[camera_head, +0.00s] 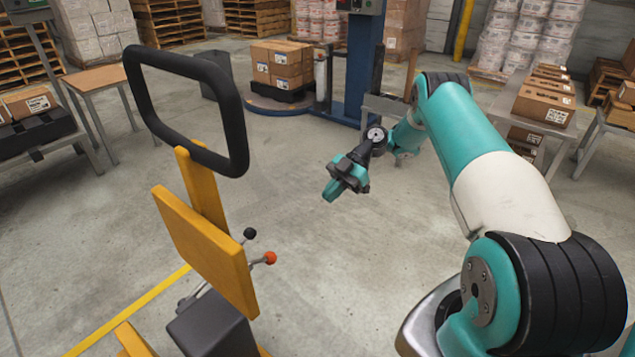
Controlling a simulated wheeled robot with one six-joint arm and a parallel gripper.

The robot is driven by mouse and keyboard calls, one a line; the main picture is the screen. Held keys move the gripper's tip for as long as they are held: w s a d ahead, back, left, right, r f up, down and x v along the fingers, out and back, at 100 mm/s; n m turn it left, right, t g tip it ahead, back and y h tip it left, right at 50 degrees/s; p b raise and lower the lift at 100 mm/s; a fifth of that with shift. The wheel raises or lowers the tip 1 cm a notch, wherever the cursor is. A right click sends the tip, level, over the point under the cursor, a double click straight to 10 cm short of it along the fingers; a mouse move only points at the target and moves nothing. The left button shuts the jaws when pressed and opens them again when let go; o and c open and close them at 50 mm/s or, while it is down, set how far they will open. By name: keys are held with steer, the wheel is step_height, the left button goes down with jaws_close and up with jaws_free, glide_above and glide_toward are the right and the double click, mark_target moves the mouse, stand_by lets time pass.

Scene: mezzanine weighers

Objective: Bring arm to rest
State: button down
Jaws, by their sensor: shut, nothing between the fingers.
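My gripper (333,190) is in the middle of the head view, at the end of my teal and white arm (500,185). The arm reaches up from the lower right, bends at the top and comes back down to the left. The gripper is shut and empty. It points down and left over bare concrete floor and touches nothing.
A yellow pallet truck (205,255) with a black loop handle (240,130) stands close on the left. A wooden table (98,76) is at the left. The middle floor is clear.

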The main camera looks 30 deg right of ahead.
steer(key=s+a+r+m+t+h, duration=0.15)
steer(key=a+r+m+h, duration=0.35)
steer(key=a+r+m, duration=0.65)
steer(key=s+d+r+m+t+h, duration=0.1)
steer(key=s+r+m+h, duration=0.2)
steer(key=s, duration=0.4)
steer(key=s+d+r+m+t+h, duration=0.1)
steer(key=s+r+m+t+h, duration=0.1)
steer(key=s+m+h, duration=0.35)
steer(key=s+a+r+n+g+y+p, duration=0.3)
steer(key=s+a+r+n+y+p, duration=0.2)
steer(key=s+a+r, duration=0.8)
steer(key=shift+a+n+y, duration=0.35)
steer(key=shift+a+n, duration=0.1)
steer(key=shift+n, duration=0.35)
